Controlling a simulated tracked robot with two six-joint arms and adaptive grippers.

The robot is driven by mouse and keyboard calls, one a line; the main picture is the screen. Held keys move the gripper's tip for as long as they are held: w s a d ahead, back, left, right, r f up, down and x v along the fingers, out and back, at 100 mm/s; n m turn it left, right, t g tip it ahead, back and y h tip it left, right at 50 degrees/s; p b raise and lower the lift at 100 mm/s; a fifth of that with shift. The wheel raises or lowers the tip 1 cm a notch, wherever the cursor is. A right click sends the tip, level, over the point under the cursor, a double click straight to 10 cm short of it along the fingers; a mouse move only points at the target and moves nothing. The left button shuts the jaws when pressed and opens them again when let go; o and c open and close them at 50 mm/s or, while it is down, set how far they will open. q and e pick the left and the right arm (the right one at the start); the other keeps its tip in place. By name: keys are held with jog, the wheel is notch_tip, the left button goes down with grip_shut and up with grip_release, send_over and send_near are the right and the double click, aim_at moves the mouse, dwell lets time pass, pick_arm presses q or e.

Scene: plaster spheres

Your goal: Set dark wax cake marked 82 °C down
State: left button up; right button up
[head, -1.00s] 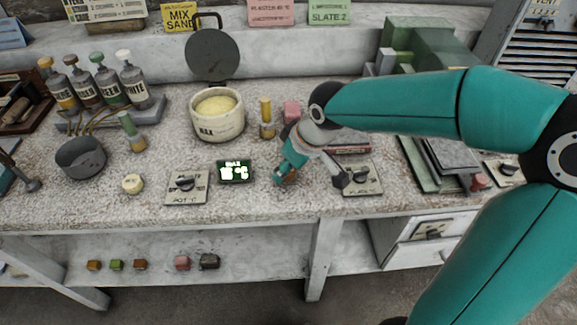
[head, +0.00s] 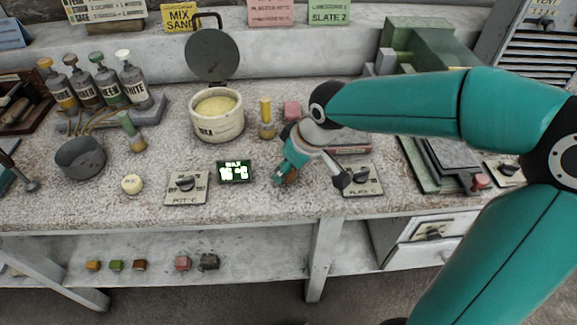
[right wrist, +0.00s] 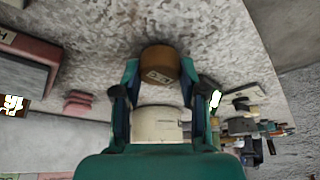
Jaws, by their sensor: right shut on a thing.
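The dark wax cake is a small brown disc (right wrist: 160,66) with a pale label too small to read. In the right wrist view it sits between the two fingertips of my right gripper (right wrist: 160,78), which is shut on it. In the head view my right gripper (head: 284,174) is low over the bench, right of the green-lit display, and only a bit of the brown cake (head: 292,176) shows. I cannot tell whether the cake touches the bench. My left gripper is not in view.
The lit display (head: 235,172) stands close on the left, and a switch plate (head: 366,188) on the right. Behind are a pot of yellow wax (head: 218,126) and a yellow-topped bottle (head: 266,128). A pale cake (head: 132,184) lies farther left. The bench's front strip is clear.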

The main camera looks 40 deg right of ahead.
jog(key=shift+f+b, duration=0.65)
jog(key=shift+f, duration=0.05)
jog(key=o, duration=1)
jog(key=shift+o, duration=0.2)
jog(key=shift+r, duration=0.2)
jog(key=shift+r+p, duration=1.6)
jog(key=shift+r, duration=0.35)
jog(key=shift+f, duration=0.1)
